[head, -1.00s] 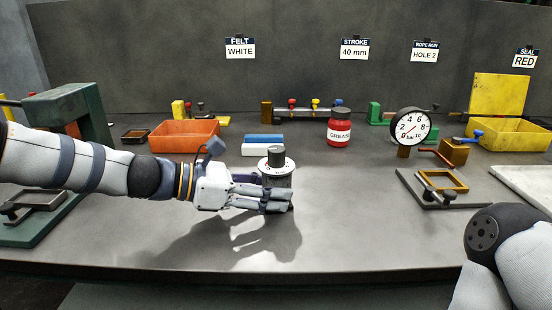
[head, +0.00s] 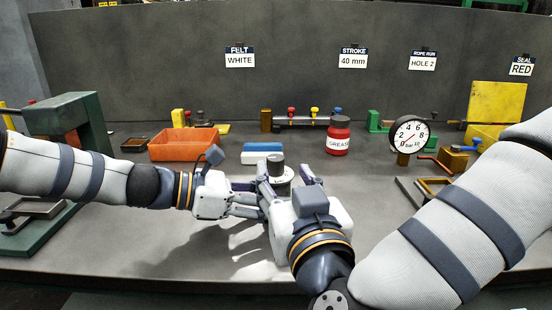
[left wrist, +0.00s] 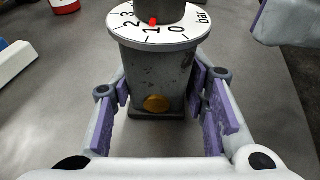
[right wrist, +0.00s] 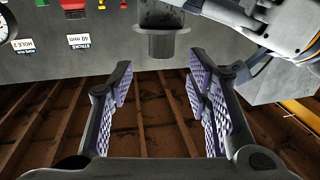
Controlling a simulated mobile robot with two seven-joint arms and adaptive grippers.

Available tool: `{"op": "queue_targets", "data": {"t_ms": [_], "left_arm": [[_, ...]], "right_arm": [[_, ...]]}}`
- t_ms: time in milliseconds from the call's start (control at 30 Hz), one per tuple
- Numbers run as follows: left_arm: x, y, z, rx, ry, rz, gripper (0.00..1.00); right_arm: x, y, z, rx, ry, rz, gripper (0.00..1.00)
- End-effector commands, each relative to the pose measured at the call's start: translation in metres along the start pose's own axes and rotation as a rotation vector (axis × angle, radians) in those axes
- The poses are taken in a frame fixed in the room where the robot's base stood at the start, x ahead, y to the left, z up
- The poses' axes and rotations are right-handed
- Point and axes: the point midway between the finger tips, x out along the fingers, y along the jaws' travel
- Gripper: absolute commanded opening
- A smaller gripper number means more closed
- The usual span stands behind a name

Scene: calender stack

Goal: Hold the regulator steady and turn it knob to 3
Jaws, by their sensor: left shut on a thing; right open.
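The regulator has a grey body (left wrist: 158,75), a white dial (left wrist: 187,35) and a dark knob (head: 276,166). In the left wrist view its red mark sits at 1 on the dial. My left gripper (head: 262,202) is shut on the body from the left; its purple pads (left wrist: 165,108) flank the body. My right gripper (head: 286,178) is open in front of the regulator, its fingers toward the dial and knob, covering most of the body in the head view. In the right wrist view, the regulator's top (right wrist: 162,45) appears upside down beyond the open fingers.
A red grease jar (head: 339,135) and a blue-and-white block (head: 262,153) stand behind the regulator. An orange tray (head: 184,144) is at the left, and a gauge (head: 409,134) at the right. My right arm covers the right front of the bench.

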Motion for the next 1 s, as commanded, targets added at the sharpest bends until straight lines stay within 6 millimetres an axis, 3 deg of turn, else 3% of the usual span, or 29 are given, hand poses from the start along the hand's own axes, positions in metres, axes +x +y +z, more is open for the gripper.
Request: {"op": "queue_targets", "data": {"t_ms": [100, 300, 633, 667, 800, 867, 1000], "left_arm": [[0.0, 0.0, -0.001, 0.0, 0.002, 0.0, 0.25], [0.0, 0.0, -0.001, 0.0, 0.002, 0.0, 0.25], [0.0, 0.0, -0.001, 0.0, 0.002, 0.0, 0.25], [0.0, 0.0, -0.001, 0.0, 0.002, 0.0, 0.25], [0.0, 0.0, -0.001, 0.0, 0.002, 0.0, 0.26], [0.0, 0.0, -0.001, 0.0, 0.002, 0.0, 0.26], [0.0, 0.0, -0.001, 0.0, 0.002, 0.0, 0.25]], "right_arm": [[0.03, 0.001, 0.001, 0.002, -0.001, 0.003, 0.45], [0.065, 0.0, 0.001, 0.004, -0.002, 0.0, 0.45], [0.073, -0.001, 0.002, 0.002, -0.003, -0.003, 0.45], [0.072, -0.001, 0.001, 0.002, -0.003, -0.003, 0.43], [0.072, -0.001, 0.002, 0.003, -0.003, -0.003, 0.11], [0.072, -0.001, 0.002, 0.002, -0.003, -0.003, 0.0], [0.072, -0.001, 0.002, 0.002, -0.003, 0.0, 0.0]]}}
